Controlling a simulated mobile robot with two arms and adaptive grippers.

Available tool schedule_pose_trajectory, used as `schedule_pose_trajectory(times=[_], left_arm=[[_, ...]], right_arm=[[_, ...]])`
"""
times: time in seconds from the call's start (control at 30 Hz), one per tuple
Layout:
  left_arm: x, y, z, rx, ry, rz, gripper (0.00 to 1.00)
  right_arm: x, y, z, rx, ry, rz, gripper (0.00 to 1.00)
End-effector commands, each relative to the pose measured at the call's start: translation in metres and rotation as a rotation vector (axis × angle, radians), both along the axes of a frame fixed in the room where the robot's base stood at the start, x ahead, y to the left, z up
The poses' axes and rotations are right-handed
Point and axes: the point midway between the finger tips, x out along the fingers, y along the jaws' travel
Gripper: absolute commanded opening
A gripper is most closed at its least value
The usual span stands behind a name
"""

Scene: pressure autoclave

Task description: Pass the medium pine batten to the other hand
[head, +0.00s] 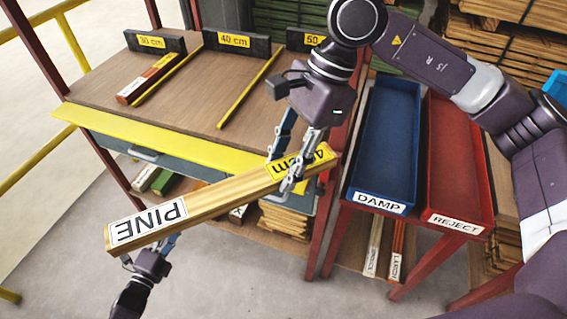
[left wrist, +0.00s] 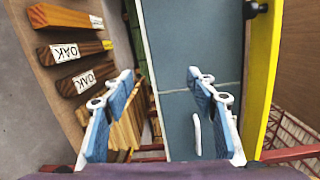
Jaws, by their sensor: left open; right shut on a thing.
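The medium pine batten (head: 215,198), a pale wooden bar with a PINE label and an upside-down yellow 40 cm label, is held in the air in front of the bench. My right gripper (head: 289,172) is shut on its right part, at the yellow label. My left gripper (head: 163,246) is below the batten's PINE end in the head view, its fingertips partly hidden by the batten. In the left wrist view my left gripper (left wrist: 160,88) has its fingers apart with nothing between them, and the batten does not show there.
The bench (head: 190,97) has a yellow front edge (head: 160,137) and holds several sticks. A blue DAMP tray (head: 388,140) and a red REJECT tray (head: 458,165) stand at right. Oak pieces (left wrist: 70,52) lie on a shelf below.

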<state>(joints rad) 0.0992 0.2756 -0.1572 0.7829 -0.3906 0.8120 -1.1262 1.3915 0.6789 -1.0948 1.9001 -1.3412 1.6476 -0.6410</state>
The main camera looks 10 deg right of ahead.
Motion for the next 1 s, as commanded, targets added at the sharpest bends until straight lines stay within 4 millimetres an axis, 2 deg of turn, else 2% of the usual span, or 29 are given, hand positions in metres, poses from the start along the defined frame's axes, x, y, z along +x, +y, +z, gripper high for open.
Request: schedule_pose_trajectory(times=[0.03,0.2,0.37,0.5,0.67,0.8,1.0], left_arm=[[-0.013,0.002,-0.027,-0.059,0.097,0.044,0.52],[-0.059,0.014,-0.107,-0.249,0.389,0.209,0.52],[-0.116,0.02,-0.174,-0.409,0.63,0.378,0.52],[-0.175,0.022,-0.223,-0.537,0.818,0.538,0.52],[-0.248,0.021,-0.27,-0.665,1.01,0.734,0.52],[-0.319,0.016,-0.302,-0.762,1.159,0.919,0.52],[-0.413,0.005,-0.329,-0.868,1.325,1.176,0.52]], right_arm=[[0.0,0.0,0.001,0.001,-0.001,0.0,0.0],[0.0,0.0,0.001,0.001,-0.001,0.0,0.0],[0.0,0.0,0.001,0.001,-0.001,0.0,0.0],[0.0,0.0,0.001,0.001,-0.001,0.0,0.0],[0.0,0.0,0.001,0.001,-0.001,0.0,0.0],[0.0,0.0,0.001,0.001,-0.001,0.0,0.0],[0.0,0.0,0.001,0.001,-0.001,0.0,0.0]])
